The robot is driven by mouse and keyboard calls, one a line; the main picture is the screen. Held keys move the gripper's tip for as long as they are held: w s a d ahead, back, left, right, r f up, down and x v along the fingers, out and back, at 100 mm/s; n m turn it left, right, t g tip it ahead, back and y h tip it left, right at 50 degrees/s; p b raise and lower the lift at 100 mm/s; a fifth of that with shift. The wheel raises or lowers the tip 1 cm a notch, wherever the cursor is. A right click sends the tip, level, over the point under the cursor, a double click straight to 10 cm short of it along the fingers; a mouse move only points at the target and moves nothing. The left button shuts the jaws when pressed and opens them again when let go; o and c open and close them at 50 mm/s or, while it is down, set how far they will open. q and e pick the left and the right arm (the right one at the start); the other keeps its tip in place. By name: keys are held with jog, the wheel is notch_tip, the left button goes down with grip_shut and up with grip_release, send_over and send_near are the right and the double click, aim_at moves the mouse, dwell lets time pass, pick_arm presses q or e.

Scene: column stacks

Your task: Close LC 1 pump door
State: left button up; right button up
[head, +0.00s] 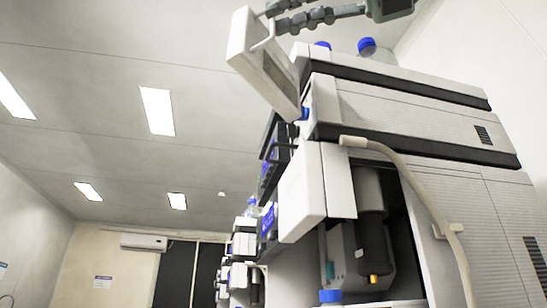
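A white door panel (256,52) with a grey inner face stands swung out from the upper module (400,105) of the near instrument stack. A second white, box-like front (303,195) sticks out lower down. I cannot read a label telling which is the LC 1 pump door. My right gripper (271,18) reaches in from the top right, just above the upper panel's top edge. Its two fingers point left with a gap between the tips and nothing between them. Its upper finger is partly cut off by the frame. My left gripper is out of view.
Blue-capped bottles (367,47) stand on top of the stack. A cream hose (425,200) runs down its side, beside an open dark bay (372,235). More instruments (238,270) stand farther back. An air conditioner (143,242) hangs on the far wall. Open room lies left.

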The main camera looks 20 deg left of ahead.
jog(key=shift+w+a, duration=0.1)
jog(key=shift+a, duration=1.25)
grip_shut()
